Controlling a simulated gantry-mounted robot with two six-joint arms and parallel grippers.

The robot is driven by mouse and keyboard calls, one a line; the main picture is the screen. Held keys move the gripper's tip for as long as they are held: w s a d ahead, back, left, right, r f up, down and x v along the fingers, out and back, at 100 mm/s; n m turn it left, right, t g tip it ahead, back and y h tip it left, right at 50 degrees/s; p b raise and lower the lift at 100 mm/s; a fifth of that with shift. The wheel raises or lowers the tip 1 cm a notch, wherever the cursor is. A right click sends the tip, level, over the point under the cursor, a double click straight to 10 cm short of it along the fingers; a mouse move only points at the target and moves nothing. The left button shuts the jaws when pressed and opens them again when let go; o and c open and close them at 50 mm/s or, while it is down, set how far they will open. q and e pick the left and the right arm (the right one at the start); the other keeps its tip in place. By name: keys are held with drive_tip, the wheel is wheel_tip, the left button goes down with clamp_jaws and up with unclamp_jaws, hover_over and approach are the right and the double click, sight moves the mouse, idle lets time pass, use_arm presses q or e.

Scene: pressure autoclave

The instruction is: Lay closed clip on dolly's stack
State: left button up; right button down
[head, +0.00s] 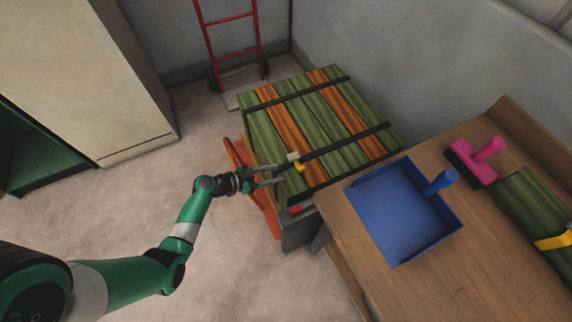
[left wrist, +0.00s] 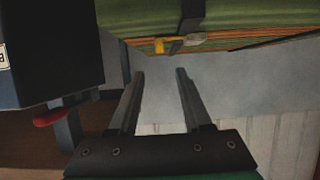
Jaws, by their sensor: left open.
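The clip (head: 299,167), a small yellow piece with a pale grey part, lies on the near left edge of the stack (head: 320,108), beside a black strap. The stack is of green and orange boards with dark straps, on an orange-framed dolly (head: 263,200). The clip also shows in the left wrist view (left wrist: 172,45), at the stack's edge ahead of the fingers. My left gripper (head: 280,174) is open and empty, its fingertips just left of the clip and apart from it. Its two fingers show in the left wrist view (left wrist: 160,74). My right gripper is not in view.
A wooden table (head: 445,245) at right holds a blue dustpan-like tray (head: 390,210), a pink brush (head: 476,164) and a green bundle with a yellow band (head: 535,205). A red hand truck (head: 232,48) stands behind the stack. The floor at left is clear.

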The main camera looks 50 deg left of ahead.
use_arm(q)
drive_tip(key=shift+s+a+r+p, duration=0.15)
drive_tip(key=shift+s+r+p, duration=0.2)
drive_tip(key=shift+s+p, duration=0.1)
drive_tip(key=shift+s+f, duration=0.1)
drive_tip(key=shift+f, duration=0.05)
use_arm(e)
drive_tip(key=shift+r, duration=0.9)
